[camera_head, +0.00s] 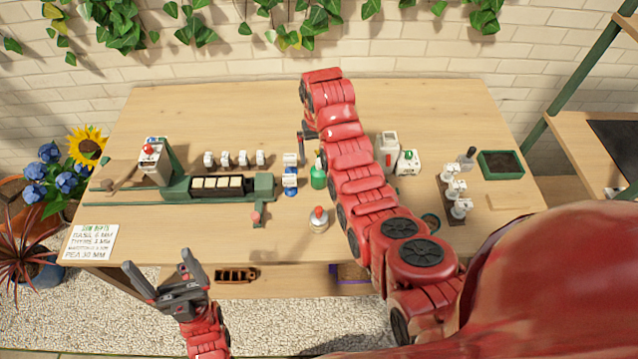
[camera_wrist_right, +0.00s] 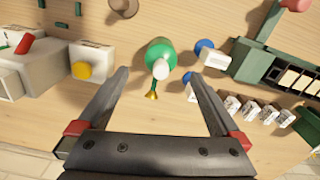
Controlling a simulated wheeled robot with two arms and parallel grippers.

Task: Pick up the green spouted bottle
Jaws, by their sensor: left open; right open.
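The green spouted bottle (camera_head: 318,173) stands on the wooden table, partly hidden behind my right arm in the head view. In the right wrist view the green bottle (camera_wrist_right: 160,53) shows a white top and a gold spout pointing toward the gripper. My right gripper (camera_wrist_right: 159,74) is open and empty. The bottle appears between its two fingertips there; I cannot tell how far away it is. In the head view the right gripper (camera_head: 306,148) is mostly hidden by its arm. My left gripper (camera_head: 158,260) is open and empty in front of the table's front edge.
A green seeder device (camera_head: 265,187) with a tray stands left of the bottle. Blue-based white items (camera_head: 290,180) stand close beside it. A white box (camera_head: 408,162) stands right of my arm. A red-topped round item (camera_head: 318,222) stands in front. The table's back left is clear.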

